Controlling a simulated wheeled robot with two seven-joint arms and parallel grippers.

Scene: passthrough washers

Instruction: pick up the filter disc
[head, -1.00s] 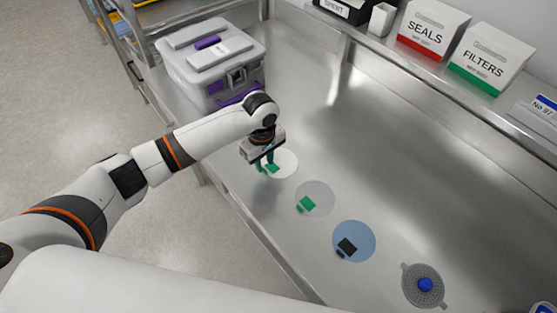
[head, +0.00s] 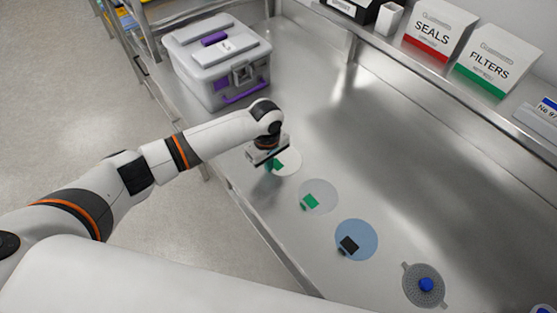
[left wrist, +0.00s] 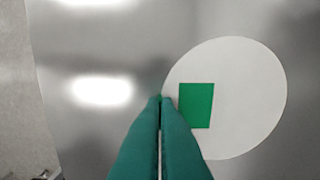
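The white filter disc (head: 287,161) with a green square lies flat on the steel bench, and it shows whole in the left wrist view (left wrist: 245,95). My left gripper (head: 271,164) is at the disc's left edge. In the left wrist view its two teal fingers (left wrist: 162,98) are almost together with a thin gap, beside the green square (left wrist: 196,105). They appear shut on the small tab at the disc's edge; the tab itself is mostly hidden by the fingertips. My right gripper does not show.
Toward the front right lie a grey disc with a green square (head: 323,192), a blue disc with a black square (head: 362,232) and a grey mesh disc with a blue knob (head: 411,281). A grey lidded case (head: 205,85) stands behind my gripper. SEALS (head: 437,30) and FILTERS (head: 498,60) boxes sit on the shelf.

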